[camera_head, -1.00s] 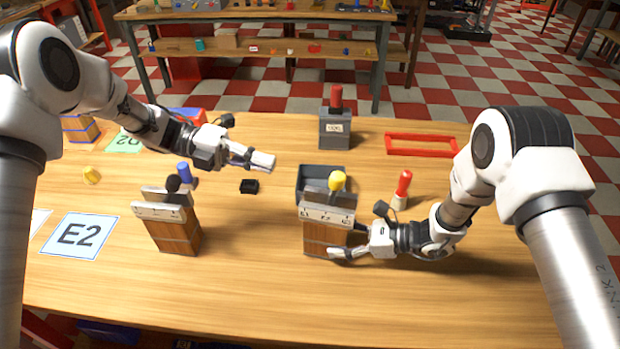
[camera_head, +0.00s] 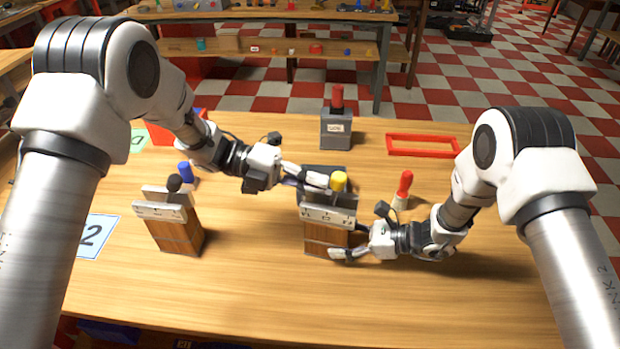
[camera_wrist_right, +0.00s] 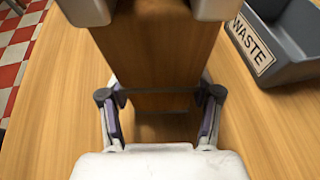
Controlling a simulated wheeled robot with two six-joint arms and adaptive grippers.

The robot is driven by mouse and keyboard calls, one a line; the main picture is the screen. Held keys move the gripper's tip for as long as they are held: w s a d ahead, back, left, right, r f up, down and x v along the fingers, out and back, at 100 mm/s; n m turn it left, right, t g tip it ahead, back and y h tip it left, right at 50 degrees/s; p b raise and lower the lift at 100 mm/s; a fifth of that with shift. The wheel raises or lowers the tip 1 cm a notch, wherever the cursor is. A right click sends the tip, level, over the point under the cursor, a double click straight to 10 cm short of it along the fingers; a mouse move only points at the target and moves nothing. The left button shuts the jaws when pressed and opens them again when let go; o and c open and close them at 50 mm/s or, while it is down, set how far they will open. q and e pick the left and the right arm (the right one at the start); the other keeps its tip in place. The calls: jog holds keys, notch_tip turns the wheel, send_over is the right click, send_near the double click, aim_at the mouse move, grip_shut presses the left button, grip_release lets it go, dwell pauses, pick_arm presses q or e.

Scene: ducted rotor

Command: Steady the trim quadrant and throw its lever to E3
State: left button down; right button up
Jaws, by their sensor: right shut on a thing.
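The trim quadrant (camera_head: 327,234), a wooden block with a pale marked top plate and a yellow-knobbed lever (camera_head: 338,182), stands upright mid-table. My right gripper (camera_head: 350,250) is shut on its wooden body low on the right side. The right wrist view shows the two fingers either side of the wood (camera_wrist_right: 160,75). My left gripper (camera_head: 314,182) is open just left of the yellow knob, its fingers apart. The knob is not visibly between them. The lever's stem and its exact mark are too small or hidden to read.
A similar wooden quadrant (camera_head: 178,235) with a black knob stands to the left, a blue peg (camera_head: 186,172) behind it. A grey waste bin (camera_wrist_right: 285,45) is close behind the held quadrant. A red peg (camera_head: 403,187), red frame (camera_head: 422,145) and grey box (camera_head: 336,130) stand beyond.

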pick_arm(q)
jog(key=shift+d+r+y, duration=0.2)
jog(key=shift+d+y, duration=0.3)
jog(key=shift+y, duration=0.1)
jog(key=d, duration=0.3)
jog(key=shift+s+d, duration=0.1)
jog(key=shift+s, duration=0.3)
jog(key=shift+w, duration=0.1)
pick_arm(e)
jog(key=shift+a, duration=0.1)
pick_arm(q)
jog(key=shift+a, duration=0.25)
jog(key=w+a+r, duration=0.1)
jog(key=a+r, duration=0.4)
jog(key=a, duration=0.3)
jog(key=shift+w+a, duration=0.2)
